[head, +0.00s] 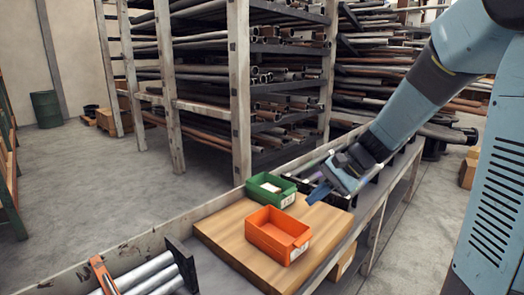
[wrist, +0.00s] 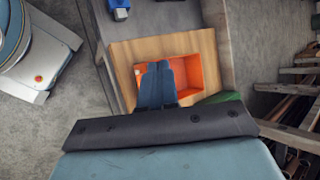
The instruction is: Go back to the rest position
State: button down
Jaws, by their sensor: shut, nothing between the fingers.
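My gripper (head: 319,192) shows at the end of my blue arm in the head view, above the right end of the wooden board (head: 222,236). Its blue fingers are together with nothing between them. In the wrist view the closed fingers (wrist: 156,70) overlap the orange bin (wrist: 208,72), hiding part of it. In the head view my gripper is right of the orange bin (head: 277,236) and the green bin (head: 270,189), apart from both. The orange bin looks empty; a white piece lies in the green bin. I see no marked rest position.
A bench (head: 368,208) carries the board. Metal pipes (head: 150,276) with an orange clamp lie at its near left end. A tall rack (head: 240,90) full of pipes stands behind. A green drum (head: 46,109) is far left. The floor at left is clear.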

jog(key=s+d+r+n+t+h, duration=0.2)
jog(key=s+d+r+n+h, duration=0.2)
jog(key=s, duration=0.4)
jog(key=s+d+r+n+t+h, duration=0.3)
jog(key=s+d+r+h, duration=0.1)
jog(key=s, duration=0.5)
jog(key=shift+s+d+r+n+h, duration=0.35)
jog(key=shift+d+r, duration=0.2)
jog(key=shift+d, duration=0.3)
jog(key=shift+w, duration=0.1)
